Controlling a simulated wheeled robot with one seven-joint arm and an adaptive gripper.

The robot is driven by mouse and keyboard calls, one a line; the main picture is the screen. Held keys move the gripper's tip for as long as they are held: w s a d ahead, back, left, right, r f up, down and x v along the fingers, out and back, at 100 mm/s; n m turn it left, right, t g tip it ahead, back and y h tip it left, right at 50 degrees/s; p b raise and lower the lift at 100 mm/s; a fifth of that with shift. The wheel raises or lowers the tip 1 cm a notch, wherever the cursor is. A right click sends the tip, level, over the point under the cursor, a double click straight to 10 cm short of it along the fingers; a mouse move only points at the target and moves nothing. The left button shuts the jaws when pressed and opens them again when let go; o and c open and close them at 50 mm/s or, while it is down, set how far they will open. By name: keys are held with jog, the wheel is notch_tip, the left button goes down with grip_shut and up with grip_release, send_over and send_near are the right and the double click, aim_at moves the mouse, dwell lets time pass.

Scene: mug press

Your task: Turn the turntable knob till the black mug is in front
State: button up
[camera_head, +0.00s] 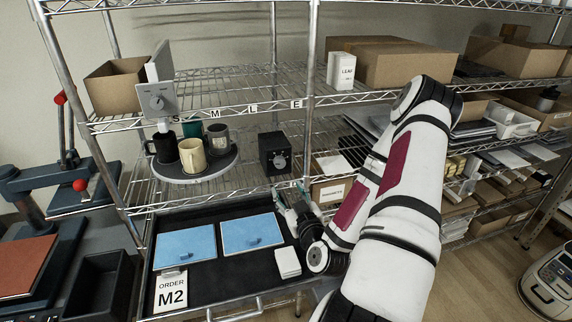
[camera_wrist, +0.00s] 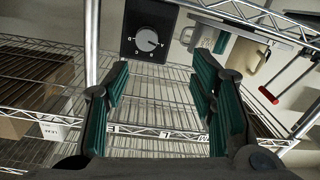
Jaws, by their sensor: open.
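The black mug (camera_head: 164,147) is at the left, a grey mug (camera_head: 218,139) at the right, and a teal mug (camera_head: 191,130) is partly hidden behind. A black box with a round knob (camera_head: 279,162) stands right of the turntable; the knob also shows in the wrist view (camera_wrist: 146,40). My gripper (camera_head: 288,194) is open and empty, below and apart from the knob. Its teal-padded fingers (camera_wrist: 162,78) are spread in the wrist view.
Below are a black tray (camera_head: 205,266) with two blue panels (camera_head: 253,231) and a white block (camera_head: 288,262). A shelf post (camera_head: 311,60) stands just right of the knob box. A red-handled press (camera_head: 62,180) is at left.

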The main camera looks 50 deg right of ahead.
jog(key=s+h, duration=0.1)
jog(key=b, duration=0.7)
send_near(281, 164)
jog(key=x, duration=0.4)
jog(key=shift+m, duration=0.4)
jog(key=shift+p+x, duration=0.5)
jog(key=shift+x, duration=1.85)
jog(key=shift+c, duration=0.2)
jog(key=c, duration=1.1)
